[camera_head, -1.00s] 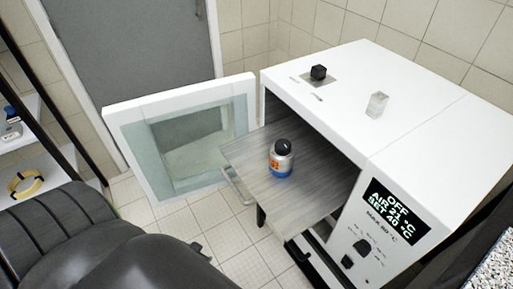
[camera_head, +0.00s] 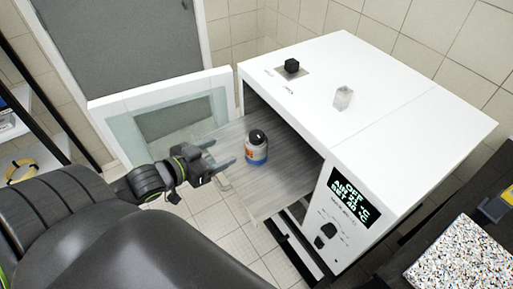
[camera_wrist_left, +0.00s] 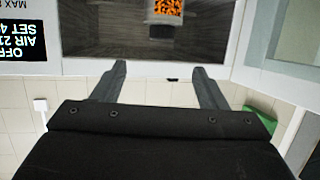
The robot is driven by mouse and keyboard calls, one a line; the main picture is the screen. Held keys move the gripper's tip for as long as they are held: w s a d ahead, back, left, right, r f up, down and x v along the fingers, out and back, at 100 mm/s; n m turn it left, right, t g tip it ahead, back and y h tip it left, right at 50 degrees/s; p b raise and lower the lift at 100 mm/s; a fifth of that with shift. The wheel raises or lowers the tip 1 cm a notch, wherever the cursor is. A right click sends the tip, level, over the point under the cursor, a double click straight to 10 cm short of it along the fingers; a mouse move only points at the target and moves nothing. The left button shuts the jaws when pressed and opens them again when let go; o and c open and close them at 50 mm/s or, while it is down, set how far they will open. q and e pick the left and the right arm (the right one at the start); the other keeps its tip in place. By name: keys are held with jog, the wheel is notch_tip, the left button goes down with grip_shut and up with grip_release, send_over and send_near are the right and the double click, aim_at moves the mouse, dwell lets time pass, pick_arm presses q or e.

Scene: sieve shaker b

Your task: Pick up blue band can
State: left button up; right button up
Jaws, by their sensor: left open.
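The blue band can (camera_head: 257,149) has a black lid, a grey body, an orange label and a blue band at its base. It stands upright on a pulled-out grey shelf (camera_head: 272,203) of the white oven. My left gripper (camera_head: 222,151) is open and empty, to the left of the can, with its fingers pointing towards it. A gap remains between fingertips and can. In the left wrist view the can (camera_wrist_left: 165,11) is cut off at the top edge, beyond the open fingers (camera_wrist_left: 158,69). My right gripper is not in view.
The white oven (camera_head: 400,85) stands right of the shelf, its display reading OFF. Its glazed door (camera_head: 100,106) is swung open behind my left gripper. A black knob (camera_head: 291,66) and a clear block (camera_head: 342,97) are on top. A speckled slab (camera_head: 460,262) lies at lower right.

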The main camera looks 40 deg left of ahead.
pick_arm(q)
jog(key=b, duration=0.2)
send_near(261, 131)
jog(key=x, duration=0.4)
jog(key=shift+d+f, duration=0.15)
jog(key=shift+f, duration=0.25)
jog(key=shift+w+f, duration=0.2)
jog(key=shift+w, duration=0.5)
jog(key=shift+x, duration=2.35)
jog(key=shift+s+f, duration=0.1)
jog(key=shift+c, duration=0.4)
grip_shut()
